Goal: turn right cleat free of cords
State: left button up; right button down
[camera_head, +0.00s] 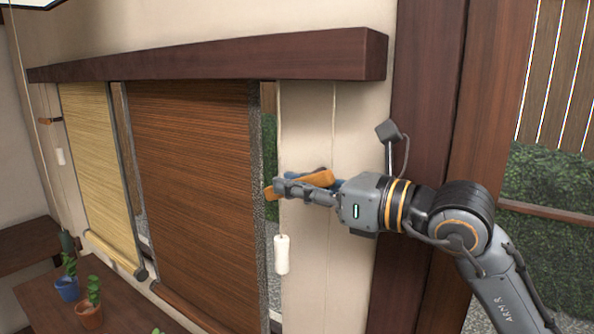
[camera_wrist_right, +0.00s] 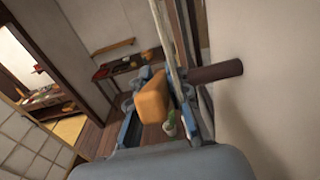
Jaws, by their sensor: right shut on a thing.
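The right cleat (camera_head: 320,181) is an orange-brown wooden bar on the cream wall, right of the dark brown blind (camera_head: 195,180). My right gripper (camera_head: 287,188) is shut on it and its fingers hide part of it. In the right wrist view the cleat (camera_wrist_right: 152,101) sits between the fingers of the gripper (camera_wrist_right: 158,96). A pale cord (camera_head: 280,130) hangs down past the cleat's left part to a white tassel (camera_head: 281,255). A thinner cord (camera_head: 333,125) comes down above the cleat's right part. I cannot tell whether either cord touches the cleat. My left gripper is not in view.
A dark wooden headrail (camera_head: 220,58) runs above the blinds. A straw-coloured blind (camera_head: 95,170) and a second cleat (camera_head: 49,121) are at the left. Potted plants (camera_head: 89,314) stand on a dark table (camera_head: 40,304) below. A dark wooden post (camera_head: 425,120) stands right of the wall.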

aim_at(333, 185)
jog(key=shift+g+h+p, duration=0.5)
jog(key=shift+h+p, duration=0.05)
jog(key=shift+h, duration=0.25)
jog(key=shift+f, duration=0.1)
jog(key=c, duration=1.3)
grip_release()
jog(key=v, duration=1.2)
jog(key=shift+w+r, duration=0.1)
jog(key=shift+r, duration=0.1)
